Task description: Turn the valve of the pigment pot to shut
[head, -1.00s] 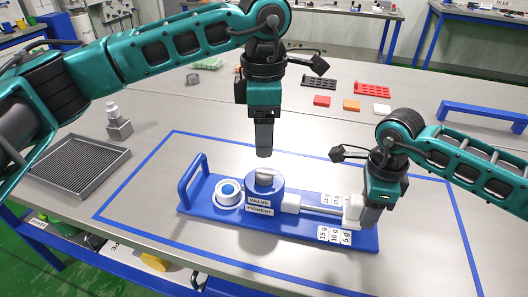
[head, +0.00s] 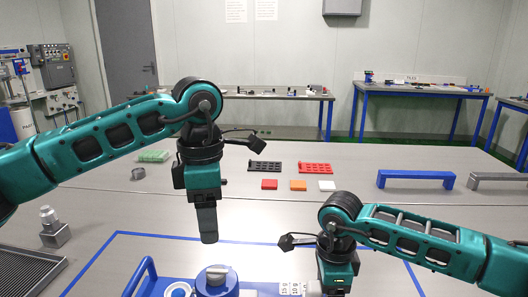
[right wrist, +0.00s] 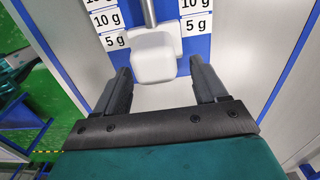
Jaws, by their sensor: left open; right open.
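The blue pigment pot (head: 214,291) is at the bottom edge of the head view, its lower part cut off. Its pale grey valve handle (head: 217,272) sits on top. My left gripper (head: 208,238) points down above the valve, apart from it. Its fingers overlap edge-on; it is open and empty. My right gripper is open in the right wrist view (right wrist: 162,82), its fingers on either side of the white end block (right wrist: 155,58) of the metering rod. No grip on the block shows. In the head view the right fingers are below the picture.
A white ring (head: 178,291) lies beside the pot, near a blue handle (head: 140,278). A grey bottle-like weight (head: 52,228) stands at left. The table between is clear.

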